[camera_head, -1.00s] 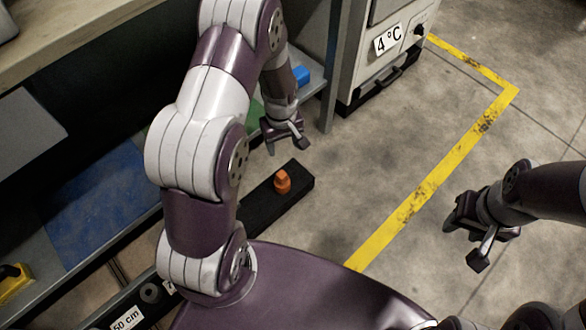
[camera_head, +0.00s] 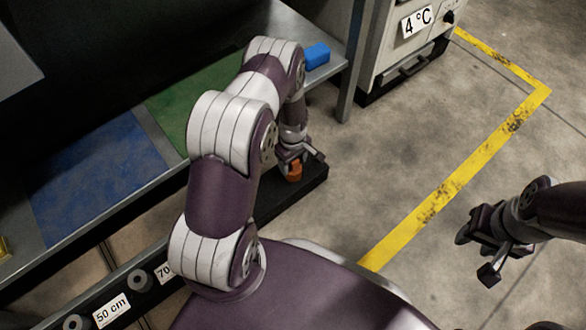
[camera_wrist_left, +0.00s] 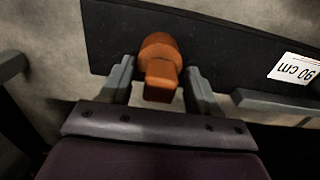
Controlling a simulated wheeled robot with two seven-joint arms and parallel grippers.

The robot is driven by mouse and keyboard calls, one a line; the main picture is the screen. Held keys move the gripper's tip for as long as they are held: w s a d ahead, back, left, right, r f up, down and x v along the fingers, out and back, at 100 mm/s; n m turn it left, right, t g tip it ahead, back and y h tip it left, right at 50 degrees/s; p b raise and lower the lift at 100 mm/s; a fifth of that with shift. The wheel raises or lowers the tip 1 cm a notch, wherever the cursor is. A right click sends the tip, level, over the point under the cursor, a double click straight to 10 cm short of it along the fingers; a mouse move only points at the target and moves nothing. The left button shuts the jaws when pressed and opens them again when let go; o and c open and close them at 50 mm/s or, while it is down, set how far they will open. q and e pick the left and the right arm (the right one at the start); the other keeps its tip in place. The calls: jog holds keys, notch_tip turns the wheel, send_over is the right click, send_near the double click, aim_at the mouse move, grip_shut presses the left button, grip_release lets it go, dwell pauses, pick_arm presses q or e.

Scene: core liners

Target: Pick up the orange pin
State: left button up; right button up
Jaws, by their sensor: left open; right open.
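The orange pin (camera_head: 294,172) stands on a black rail (camera_head: 300,192) on the floor side of the shelf. It also shows in the left wrist view (camera_wrist_left: 160,62), near the rail's edge. My left gripper (camera_head: 300,158) is open and low over the pin. In the left wrist view its two grey fingers (camera_wrist_left: 158,82) lie on either side of the pin, with gaps between. Part of the pin is hidden behind the gripper in the head view. My right gripper (camera_head: 478,254) is open and empty above the floor at the right.
A shelf with blue (camera_head: 95,178) and green (camera_head: 195,105) mats and a blue block (camera_head: 316,56) stands behind. Floor is clear at right.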

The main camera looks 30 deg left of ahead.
pick_arm(q)
jog(key=shift+r, duration=0.2)
jog(key=c, duration=1.1)
